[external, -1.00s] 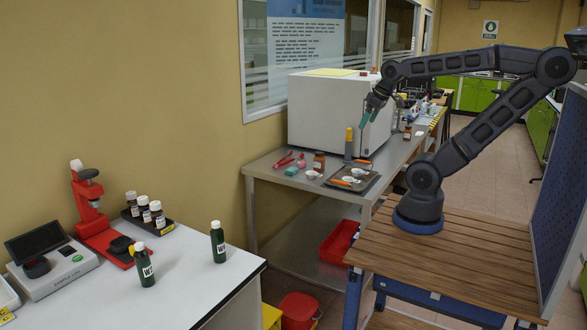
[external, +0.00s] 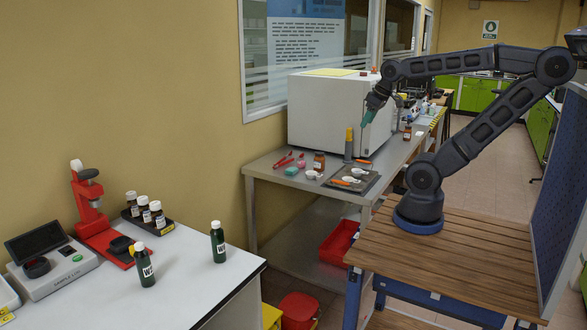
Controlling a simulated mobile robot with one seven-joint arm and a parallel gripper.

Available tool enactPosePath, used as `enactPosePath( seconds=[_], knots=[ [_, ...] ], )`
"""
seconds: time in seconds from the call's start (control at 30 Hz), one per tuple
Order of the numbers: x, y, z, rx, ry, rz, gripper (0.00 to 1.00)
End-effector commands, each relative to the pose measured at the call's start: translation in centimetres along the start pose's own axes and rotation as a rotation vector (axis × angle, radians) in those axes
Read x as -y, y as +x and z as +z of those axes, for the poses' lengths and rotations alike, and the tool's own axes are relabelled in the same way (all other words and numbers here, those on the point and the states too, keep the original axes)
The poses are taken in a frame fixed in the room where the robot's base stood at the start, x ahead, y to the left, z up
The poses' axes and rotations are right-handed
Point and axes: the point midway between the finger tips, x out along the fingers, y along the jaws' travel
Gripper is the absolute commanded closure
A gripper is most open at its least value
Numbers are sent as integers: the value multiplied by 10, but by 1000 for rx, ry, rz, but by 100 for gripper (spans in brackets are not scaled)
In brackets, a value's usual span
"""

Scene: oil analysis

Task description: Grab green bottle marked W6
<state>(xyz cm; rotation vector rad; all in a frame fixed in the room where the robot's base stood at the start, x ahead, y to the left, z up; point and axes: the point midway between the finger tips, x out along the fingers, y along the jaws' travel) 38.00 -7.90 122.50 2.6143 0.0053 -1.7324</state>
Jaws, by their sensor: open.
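Two dark green bottles stand upright on the white table at the lower left. The nearer green bottle (external: 146,270) has a white label on which a "W" shows; I cannot read the rest. The other green bottle (external: 218,245) stands to its right, close to the table's right edge, with a label too small to read. I cannot tell which one is W6. My gripper (external: 368,117) has green fingertips and is open and empty. It hangs in front of the white box-shaped machine, well up and to the right of both bottles.
The white table (external: 190,292) also holds a red press (external: 92,215), a dark tray with several brown bottles (external: 144,212) and a grey device (external: 50,262). A metal bench (external: 262,172) with small tools and the white machine (external: 325,112) stands between my gripper and that table.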

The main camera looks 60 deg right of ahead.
Motion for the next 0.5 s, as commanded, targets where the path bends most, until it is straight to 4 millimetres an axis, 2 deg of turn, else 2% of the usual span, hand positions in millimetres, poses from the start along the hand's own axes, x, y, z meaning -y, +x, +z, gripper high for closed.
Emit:
enactPosePath(
  seconds=[0.17,0.27,0.5],
  knots=[
    [11,-1,-24,19,-75,-11,39],
    [24,-1,-48,37,-155,-23,39],
    [67,7,-106,80,-363,-55,39]
  ],
)
